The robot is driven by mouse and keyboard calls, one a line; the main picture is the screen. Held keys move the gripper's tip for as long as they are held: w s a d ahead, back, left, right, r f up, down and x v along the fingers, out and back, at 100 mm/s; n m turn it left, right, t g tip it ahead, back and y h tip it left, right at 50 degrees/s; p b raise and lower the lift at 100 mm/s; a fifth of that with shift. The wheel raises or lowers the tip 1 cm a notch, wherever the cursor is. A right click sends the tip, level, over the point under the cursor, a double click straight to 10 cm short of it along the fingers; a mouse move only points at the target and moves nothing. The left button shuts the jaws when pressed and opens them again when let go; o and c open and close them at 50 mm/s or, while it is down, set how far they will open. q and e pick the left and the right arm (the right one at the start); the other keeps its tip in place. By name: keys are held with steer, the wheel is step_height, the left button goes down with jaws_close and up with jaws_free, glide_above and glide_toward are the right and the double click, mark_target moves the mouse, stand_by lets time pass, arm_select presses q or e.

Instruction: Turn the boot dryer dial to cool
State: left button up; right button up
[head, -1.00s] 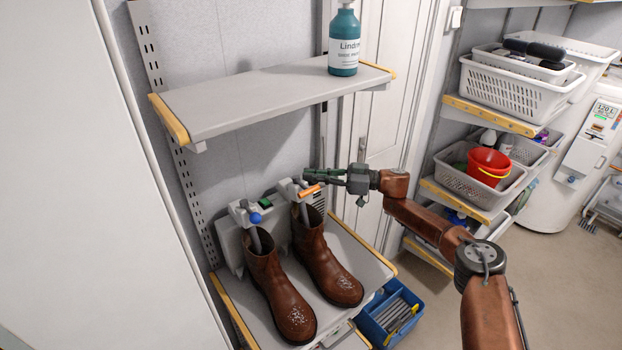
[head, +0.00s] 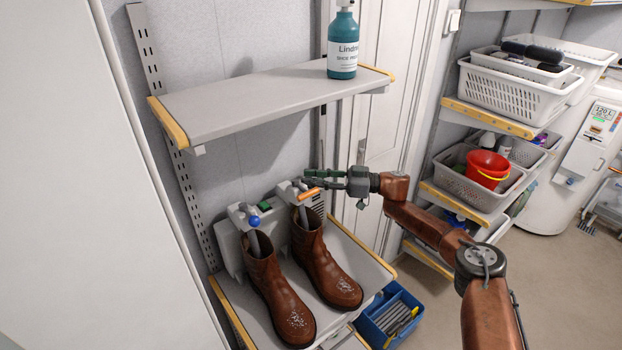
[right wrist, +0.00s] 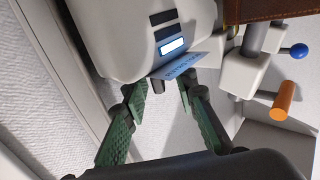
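The boot dryer (head: 232,252) is a pale grey unit on the lower shelf, with two brown boots (head: 277,285) (head: 325,264) on its tubes. It also shows in the right wrist view (right wrist: 115,35), with dark slots, a lit white-blue panel and a tilted blue label (right wrist: 180,68). A small dark knob-like part (right wrist: 157,87), perhaps the dial, shows below the label; its setting cannot be read. My right gripper (head: 306,179) is at the dryer's right end. In the right wrist view its green fingers (right wrist: 159,91) are open, one on each side of that part, without clear contact. My left gripper is out of view.
A blue-knobbed lever (head: 255,219) and an orange-handled lever (head: 309,193) stick out of the dryer's front. An upper shelf (head: 245,103) with a teal bottle (head: 343,50) hangs above. A blue caddy (head: 372,327) is below right. Open floor lies right.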

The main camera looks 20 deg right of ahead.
steer(key=v, duration=1.1)
steer(key=shift+s+d, duration=0.2)
steer(key=shift+d, duration=0.15)
